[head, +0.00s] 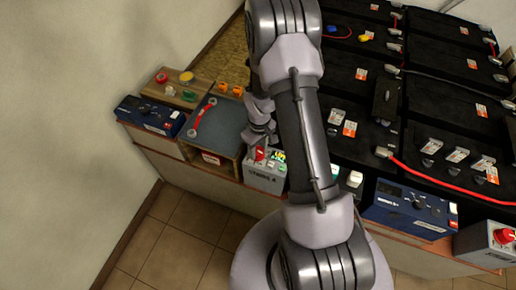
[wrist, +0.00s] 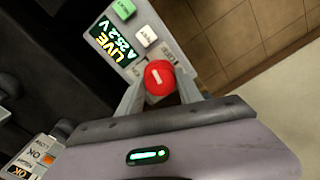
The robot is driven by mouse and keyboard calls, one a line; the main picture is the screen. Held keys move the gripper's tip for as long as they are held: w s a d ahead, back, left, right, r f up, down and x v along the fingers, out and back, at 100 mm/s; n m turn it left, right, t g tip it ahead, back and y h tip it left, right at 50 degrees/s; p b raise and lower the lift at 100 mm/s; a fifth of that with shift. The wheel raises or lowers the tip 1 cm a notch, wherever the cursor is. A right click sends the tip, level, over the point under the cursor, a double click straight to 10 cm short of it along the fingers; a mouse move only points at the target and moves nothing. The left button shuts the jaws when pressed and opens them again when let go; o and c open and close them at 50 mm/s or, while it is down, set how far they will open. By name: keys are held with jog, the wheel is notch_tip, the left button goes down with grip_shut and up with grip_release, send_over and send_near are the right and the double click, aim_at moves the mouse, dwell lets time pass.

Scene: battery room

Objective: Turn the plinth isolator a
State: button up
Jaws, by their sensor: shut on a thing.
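The plinth isolator a is a grey box (head: 265,178) on the bench edge in the head view. In the wrist view its panel has a display (wrist: 110,42) reading LIVE and a voltage, a green button (wrist: 123,9) and a white button (wrist: 146,36). Its round red knob (wrist: 159,77) carries a white bar mark. My gripper (wrist: 160,88) is shut on the red knob, one finger on each side. In the head view my arm comes down to the isolator from above, and my gripper (head: 261,146) partly hides the knob.
A second grey box with a red knob (head: 503,236) is at the far right. Blue instruments stand at the left (head: 150,115) and right (head: 410,207). A wooden tray (head: 215,118) with a red-handled tool lies left of the isolator. Black batteries (head: 440,100) with cables fill the back right.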

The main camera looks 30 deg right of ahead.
aim_at(259, 149)
jog(key=shift+n, duration=1.4)
jog(key=o, duration=1.4)
jog(key=shift+c, duration=0.2)
notch_tip(259, 149, up, 18)
jog(key=p, duration=0.6)
jog(key=shift+w+d+f+p, duration=0.15)
jog(key=shift+d+f+p, duration=0.1)
jog(key=shift+p, duration=0.15)
